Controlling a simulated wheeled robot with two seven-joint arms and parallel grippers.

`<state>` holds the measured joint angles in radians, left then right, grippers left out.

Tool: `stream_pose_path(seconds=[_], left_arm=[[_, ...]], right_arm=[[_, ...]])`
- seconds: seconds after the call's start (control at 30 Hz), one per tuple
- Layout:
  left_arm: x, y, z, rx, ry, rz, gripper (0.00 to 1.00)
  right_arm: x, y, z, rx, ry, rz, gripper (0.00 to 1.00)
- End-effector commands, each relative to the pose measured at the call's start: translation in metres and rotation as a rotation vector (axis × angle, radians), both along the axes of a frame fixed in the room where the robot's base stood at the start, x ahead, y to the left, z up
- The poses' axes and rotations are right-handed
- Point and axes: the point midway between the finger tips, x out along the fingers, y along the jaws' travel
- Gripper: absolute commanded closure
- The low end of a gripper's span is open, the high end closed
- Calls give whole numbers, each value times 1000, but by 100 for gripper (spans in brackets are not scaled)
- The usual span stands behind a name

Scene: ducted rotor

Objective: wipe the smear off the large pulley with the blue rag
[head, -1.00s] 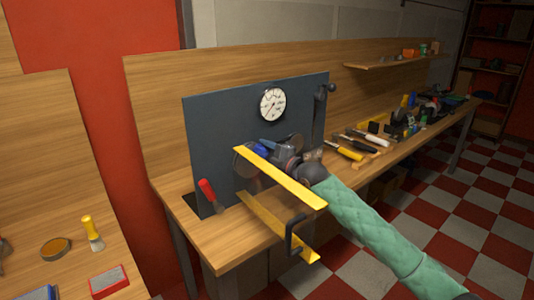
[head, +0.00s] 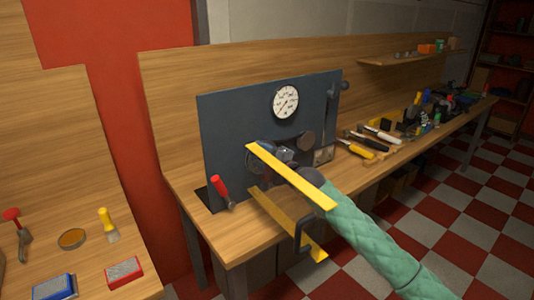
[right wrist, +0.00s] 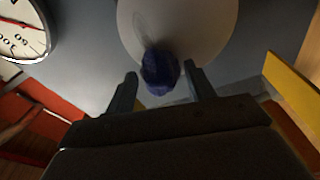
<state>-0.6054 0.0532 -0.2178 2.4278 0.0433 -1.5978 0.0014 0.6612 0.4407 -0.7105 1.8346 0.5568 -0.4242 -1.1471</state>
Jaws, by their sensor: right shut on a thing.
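My right gripper (right wrist: 162,85) is shut on the bunched blue rag (right wrist: 160,73), which sticks out between its two fingers in the right wrist view. The pale round face of the large pulley (right wrist: 205,25) lies right behind the rag, which overlaps its lower part. I cannot tell whether rag and pulley touch. A faint greyish mark (right wrist: 180,101) shows near the rag; part of the face is hidden by it. In the head view my right gripper (head: 272,157) is between two yellow bars, covering most of the pulley. My left gripper is not in view.
Yellow bars (head: 291,177) flank my right gripper closely. Several tools lie to the right.

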Motion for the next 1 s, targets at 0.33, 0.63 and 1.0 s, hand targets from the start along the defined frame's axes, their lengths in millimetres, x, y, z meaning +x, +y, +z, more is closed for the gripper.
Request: stream_pose_path(seconds=[0.33, 0.63, 1.0], left_arm=[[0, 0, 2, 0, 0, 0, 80], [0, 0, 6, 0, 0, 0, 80], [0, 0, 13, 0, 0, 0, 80]], right_arm=[[-4, 4, 0, 0, 0, 0, 64], [-14, -5, 0, 1, 1, -1, 64], [-38, -23, 1, -2, 0, -2, 64]])
